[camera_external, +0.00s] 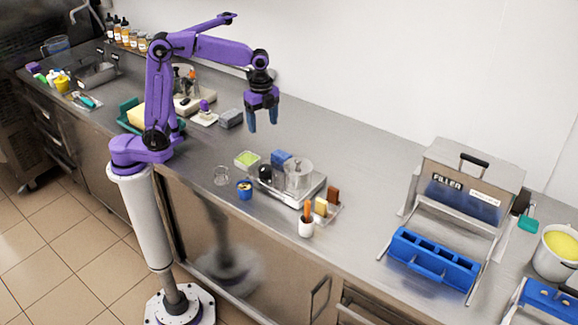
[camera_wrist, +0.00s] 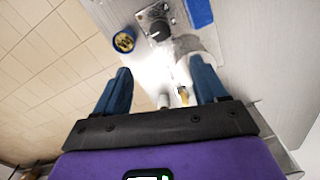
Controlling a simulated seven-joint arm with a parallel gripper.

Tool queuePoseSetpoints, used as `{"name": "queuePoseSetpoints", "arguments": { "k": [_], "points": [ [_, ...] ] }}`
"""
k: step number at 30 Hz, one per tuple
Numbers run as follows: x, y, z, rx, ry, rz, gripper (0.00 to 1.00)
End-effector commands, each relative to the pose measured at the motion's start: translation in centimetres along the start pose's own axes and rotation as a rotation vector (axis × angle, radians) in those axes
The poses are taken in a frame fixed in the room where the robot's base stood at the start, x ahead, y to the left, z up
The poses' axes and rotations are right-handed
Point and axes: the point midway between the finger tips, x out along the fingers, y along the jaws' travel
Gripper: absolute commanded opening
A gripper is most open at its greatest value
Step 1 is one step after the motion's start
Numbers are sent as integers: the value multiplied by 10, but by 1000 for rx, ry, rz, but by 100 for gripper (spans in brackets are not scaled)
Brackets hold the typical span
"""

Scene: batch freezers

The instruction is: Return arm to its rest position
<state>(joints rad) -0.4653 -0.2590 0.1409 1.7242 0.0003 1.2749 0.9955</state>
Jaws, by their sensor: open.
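My purple arm rises from its white pedestal in front of the steel counter (camera_external: 370,170) in the external view. It is bent at the elbow and reaches over the counter to the right. My gripper (camera_external: 262,122) hangs from its end with blue fingers pointing down, well above the counter and touching nothing. In the wrist view my gripper (camera_wrist: 161,92) shows its two blue fingers wide apart with nothing held between them.
A filler machine (camera_external: 465,180) and blue mould (camera_external: 433,259) are at right. Counter behind the scale is clear.

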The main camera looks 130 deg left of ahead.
Motion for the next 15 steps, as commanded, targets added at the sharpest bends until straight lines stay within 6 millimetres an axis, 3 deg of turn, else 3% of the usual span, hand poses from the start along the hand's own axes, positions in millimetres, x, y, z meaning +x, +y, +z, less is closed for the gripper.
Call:
{"name": "queuePoseSetpoints", "arguments": {
  "k": [7,15],
  "points": [
    [4,13,3,-78,1,-1,72],
    [17,59,20,-351,4,-6,72]
  ]
}}
